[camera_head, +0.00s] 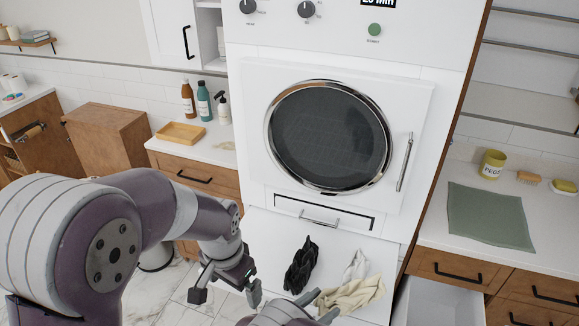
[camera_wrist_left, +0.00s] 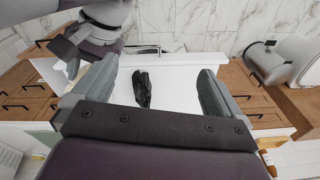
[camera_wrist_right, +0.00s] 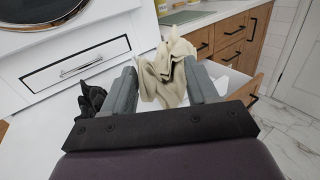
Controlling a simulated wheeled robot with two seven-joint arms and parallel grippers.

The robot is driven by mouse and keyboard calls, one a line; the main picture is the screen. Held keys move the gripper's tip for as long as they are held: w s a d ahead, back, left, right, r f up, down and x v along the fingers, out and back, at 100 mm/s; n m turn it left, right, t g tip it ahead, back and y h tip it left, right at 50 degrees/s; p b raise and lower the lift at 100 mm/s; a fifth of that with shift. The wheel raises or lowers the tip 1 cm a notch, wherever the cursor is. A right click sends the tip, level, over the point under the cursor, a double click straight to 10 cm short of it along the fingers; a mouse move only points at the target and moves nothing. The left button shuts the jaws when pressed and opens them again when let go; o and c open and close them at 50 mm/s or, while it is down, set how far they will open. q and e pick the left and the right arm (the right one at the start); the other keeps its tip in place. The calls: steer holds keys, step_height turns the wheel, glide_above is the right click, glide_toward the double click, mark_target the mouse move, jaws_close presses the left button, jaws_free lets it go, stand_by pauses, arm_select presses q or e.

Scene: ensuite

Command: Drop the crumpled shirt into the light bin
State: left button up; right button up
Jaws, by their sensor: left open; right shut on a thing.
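A crumpled cream cloth, which looks like the shirt (camera_head: 352,297), is held by my right gripper (camera_head: 320,306) over the white pull-out shelf below the washer. In the right wrist view the shirt (camera_wrist_right: 168,72) is bunched between the fingers and hangs in folds. My left gripper (camera_head: 228,290) is open and empty, left of the shelf. A black garment (camera_head: 301,265) lies on the shelf; it shows between the left fingers in the left wrist view (camera_wrist_left: 142,90), apart from them. A white garment (camera_head: 356,266) is behind the shirt. I cannot tell which container is the light bin.
An open white drawer (camera_head: 440,302) sticks out right of the washer (camera_head: 330,135), under a counter with a green cloth (camera_head: 489,216). A grey cylindrical bin (camera_wrist_left: 264,63) stands on the floor. The left counter holds bottles and a wooden tray (camera_head: 180,133).

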arm_select(q)
steer(key=s+a+f+n, duration=0.1)
steer(key=s+a+n, duration=0.5)
steer(key=s, duration=0.3)
steer(key=shift+a+f, duration=0.25)
steer(key=shift+a, duration=0.25)
steer(key=shift+w, duration=0.1)
